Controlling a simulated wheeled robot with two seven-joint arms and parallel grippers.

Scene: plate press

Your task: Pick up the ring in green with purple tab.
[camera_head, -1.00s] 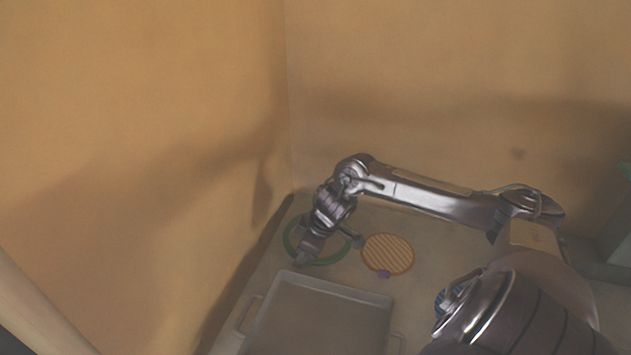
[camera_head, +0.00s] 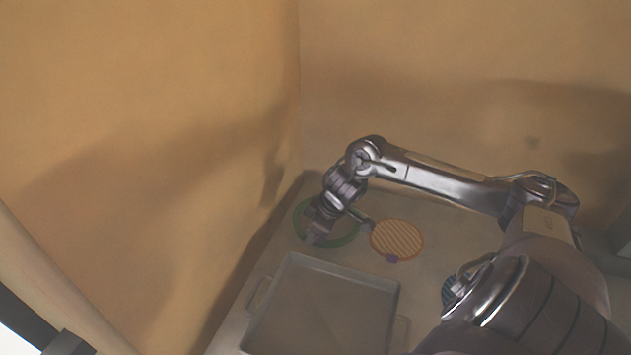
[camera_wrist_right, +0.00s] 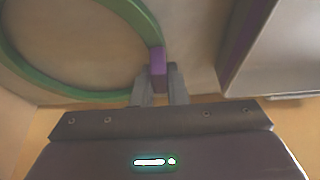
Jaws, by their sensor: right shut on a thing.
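The green ring (camera_head: 347,240) lies near the back corner of the table, behind the tray, partly hidden by my right gripper. In the right wrist view the green ring (camera_wrist_right: 148,22) shows as a large arc, and its purple tab (camera_wrist_right: 157,62) sits between my fingers. My right gripper (camera_wrist_right: 159,88) is shut on the purple tab. In the head view my right gripper (camera_head: 313,237) is at the ring's near side. I cannot tell whether the ring is clear of the table. My left gripper is not clearly in view.
A grey tray (camera_head: 345,267) with handles stands in front of the ring. An orange striped disc (camera_head: 397,239) with a purple tab (camera_head: 392,259) lies just right of the ring. Walls close in at the left and back.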

